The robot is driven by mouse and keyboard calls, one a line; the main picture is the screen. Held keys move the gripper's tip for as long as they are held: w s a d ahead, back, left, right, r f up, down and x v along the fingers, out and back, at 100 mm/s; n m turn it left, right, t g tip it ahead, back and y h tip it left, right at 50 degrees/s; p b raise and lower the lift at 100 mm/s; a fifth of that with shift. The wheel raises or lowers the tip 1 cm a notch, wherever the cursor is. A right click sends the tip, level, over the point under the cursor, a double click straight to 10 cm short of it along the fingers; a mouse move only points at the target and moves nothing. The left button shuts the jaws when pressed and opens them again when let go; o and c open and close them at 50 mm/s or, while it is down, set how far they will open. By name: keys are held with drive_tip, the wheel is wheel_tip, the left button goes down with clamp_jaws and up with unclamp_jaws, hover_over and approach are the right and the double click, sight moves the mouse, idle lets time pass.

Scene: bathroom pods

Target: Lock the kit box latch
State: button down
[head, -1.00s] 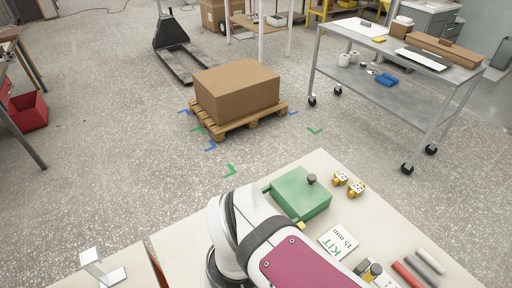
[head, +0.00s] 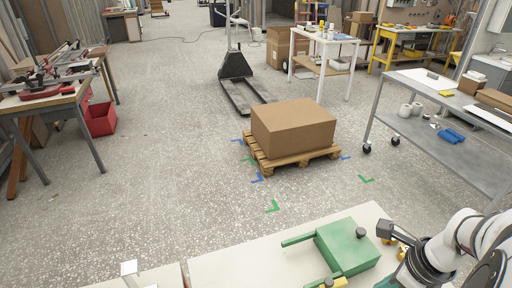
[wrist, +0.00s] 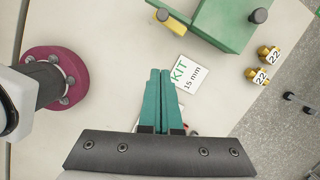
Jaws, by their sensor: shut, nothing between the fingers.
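The green kit box (head: 350,252) sits on the cream table with its lid down and a black knob (head: 361,233) on top. A green bar (head: 297,240) sticks out from its left side. A yellow piece (head: 338,283) is by its near edge; it also shows in the wrist view (wrist: 162,15) at the end of a green arm. The box is at the top of the wrist view (wrist: 230,18). My gripper (wrist: 160,72) is shut and empty, its teal fingers together, apart from the box and below the yellow piece in that view. I cannot tell whether the latch is locked.
A white KIT 15 mm card (wrist: 187,75) lies beside my fingertips. Two yellow fittings labelled 22 (wrist: 265,52) are right of the box. Small dark items (wrist: 288,96) lie farther right.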

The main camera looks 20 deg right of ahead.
approach(341, 286)
drive_tip(key=shift+a+f, duration=1.5)
drive_tip(key=shift+f, duration=0.95)
drive_tip(key=shift+w, duration=0.15)
drive_tip(key=shift+w+a+m, duration=0.1)
drive_tip(key=shift+w+m, duration=0.05)
drive_tip(key=shift+m, duration=0.55)
